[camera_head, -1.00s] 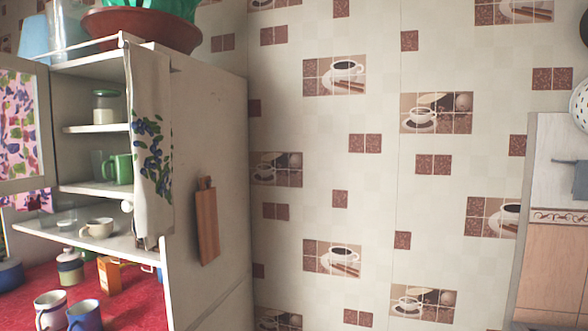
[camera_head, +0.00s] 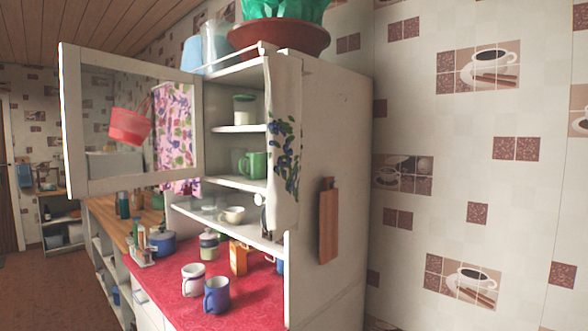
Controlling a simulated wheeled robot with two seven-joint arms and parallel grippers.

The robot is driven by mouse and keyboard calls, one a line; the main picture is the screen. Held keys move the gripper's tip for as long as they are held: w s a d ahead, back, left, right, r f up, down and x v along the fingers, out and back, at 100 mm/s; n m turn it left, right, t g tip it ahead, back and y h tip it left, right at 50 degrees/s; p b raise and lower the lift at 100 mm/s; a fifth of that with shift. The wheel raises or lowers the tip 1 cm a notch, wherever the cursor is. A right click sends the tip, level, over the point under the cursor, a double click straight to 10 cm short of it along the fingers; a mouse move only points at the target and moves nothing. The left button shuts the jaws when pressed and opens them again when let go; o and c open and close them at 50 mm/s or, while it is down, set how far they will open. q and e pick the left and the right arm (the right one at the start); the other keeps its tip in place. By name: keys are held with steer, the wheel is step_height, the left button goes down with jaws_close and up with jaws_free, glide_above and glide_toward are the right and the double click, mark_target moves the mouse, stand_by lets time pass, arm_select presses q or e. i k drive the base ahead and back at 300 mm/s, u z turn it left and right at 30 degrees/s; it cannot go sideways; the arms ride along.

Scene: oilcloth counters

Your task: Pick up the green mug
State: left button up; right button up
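The green mug (camera_head: 253,165) stands on a middle shelf inside the open white cupboard, left of the hanging floral towel. A clear glass stands just left of it, and the towel's edge is close to its right side. Neither of my grippers shows in the head view.
The cupboard's glazed door (camera_head: 70,130) stands open to the left. Below, the red counter (camera_head: 240,312) holds a blue mug (camera_head: 217,294), a white mug (camera_head: 192,279), an orange box (camera_head: 238,257) and a jar. Floor is free at left.

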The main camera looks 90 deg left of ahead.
mark_target(256, 163)
steer(key=u, duration=2.3)
